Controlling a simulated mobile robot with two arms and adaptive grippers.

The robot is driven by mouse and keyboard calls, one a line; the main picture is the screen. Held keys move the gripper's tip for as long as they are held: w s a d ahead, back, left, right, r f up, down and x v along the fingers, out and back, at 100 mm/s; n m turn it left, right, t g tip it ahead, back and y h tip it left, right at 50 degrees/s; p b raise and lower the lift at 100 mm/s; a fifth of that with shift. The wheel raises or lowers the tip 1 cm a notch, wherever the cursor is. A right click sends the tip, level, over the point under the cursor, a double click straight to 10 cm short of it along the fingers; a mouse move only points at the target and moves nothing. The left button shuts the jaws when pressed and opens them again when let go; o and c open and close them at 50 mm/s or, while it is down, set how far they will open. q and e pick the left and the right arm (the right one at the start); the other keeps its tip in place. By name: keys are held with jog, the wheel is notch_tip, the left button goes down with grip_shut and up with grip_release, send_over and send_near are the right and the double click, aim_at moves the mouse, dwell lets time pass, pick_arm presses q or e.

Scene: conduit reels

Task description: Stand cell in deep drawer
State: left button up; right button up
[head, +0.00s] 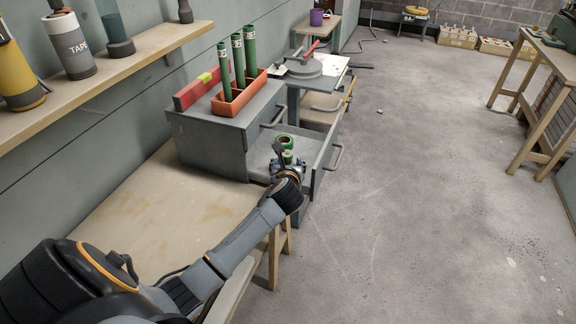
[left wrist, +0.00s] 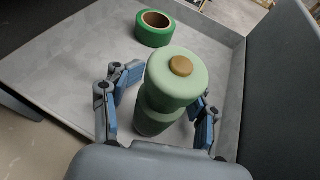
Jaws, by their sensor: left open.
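The cell (left wrist: 172,90) is a pale green cylinder with a narrowed waist and a brass button on top. It appears to stand upright on the grey floor of the open deep drawer (left wrist: 75,62). In the head view, the cell (head: 288,156) shows small inside the drawer (head: 326,160). My left gripper (left wrist: 160,112) is open, with its blue-padded fingers on either side of the cell; a gap shows at the left finger, and contact at the right cannot be told. The cell's base is partly hidden. My right gripper is not in view.
A green tape roll (left wrist: 154,29) lies in the drawer beyond the cell; the drawer walls are close around. The wooden bench (head: 165,205) is clear.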

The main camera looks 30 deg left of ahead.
pick_arm(q)
jog(key=p+v, duration=0.1)
jog(key=v, duration=1.1)
jog(key=shift+c, duration=0.4)
dwell(0.5)
